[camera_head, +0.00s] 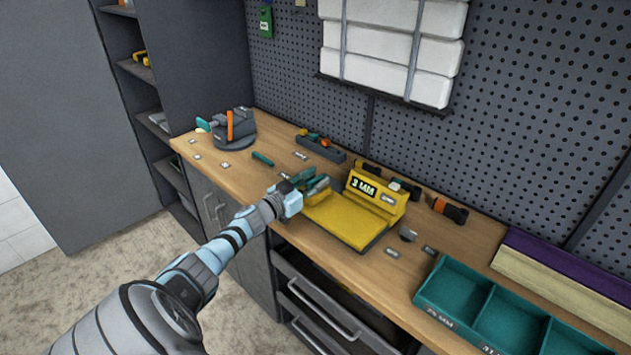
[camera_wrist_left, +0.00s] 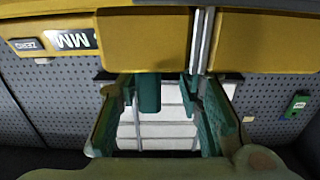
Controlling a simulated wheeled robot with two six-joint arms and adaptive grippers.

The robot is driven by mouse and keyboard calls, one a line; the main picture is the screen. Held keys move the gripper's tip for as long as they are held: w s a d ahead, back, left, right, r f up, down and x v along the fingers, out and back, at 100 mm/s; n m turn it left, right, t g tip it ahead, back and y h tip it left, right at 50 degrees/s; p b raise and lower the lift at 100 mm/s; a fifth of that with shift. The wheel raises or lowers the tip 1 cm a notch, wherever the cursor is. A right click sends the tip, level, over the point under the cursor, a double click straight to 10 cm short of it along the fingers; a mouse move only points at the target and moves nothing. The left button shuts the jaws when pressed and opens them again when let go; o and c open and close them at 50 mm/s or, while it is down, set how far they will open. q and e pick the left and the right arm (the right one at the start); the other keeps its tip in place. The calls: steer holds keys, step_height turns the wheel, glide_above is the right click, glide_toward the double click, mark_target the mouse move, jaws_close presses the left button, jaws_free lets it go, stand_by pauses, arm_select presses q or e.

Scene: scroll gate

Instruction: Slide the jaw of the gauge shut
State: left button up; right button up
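The yellow gauge (camera_head: 345,222) stands on the wooden bench, with a raised yellow head (camera_head: 375,192) whose display reads "3 MM". My left gripper (camera_head: 312,186) is at the left end of the gauge, over its base. In the left wrist view the gauge's yellow body (camera_wrist_left: 145,40) crosses the top, with grey upright jaw plates (camera_wrist_left: 203,40) on it. The two teal fingers of my left gripper (camera_wrist_left: 160,115) stand apart below it. A small teal block (camera_wrist_left: 150,92) shows between them; I cannot tell whether a finger touches it. My right gripper is not in view.
A teal compartment tray (camera_head: 490,310) lies at the right. A dark vise-like fixture (camera_head: 233,128) stands at the far left. A small tool tray (camera_head: 320,146) and an orange-and-black tool (camera_head: 447,209) lie behind. Drawers (camera_head: 325,315) are below the bench edge.

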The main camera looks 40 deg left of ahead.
arm_select(q)
steer(key=shift+d, duration=0.1)
steer(key=shift+s, duration=0.45)
steer(key=s, duration=1.1)
steer(key=shift+s+f, duration=0.1)
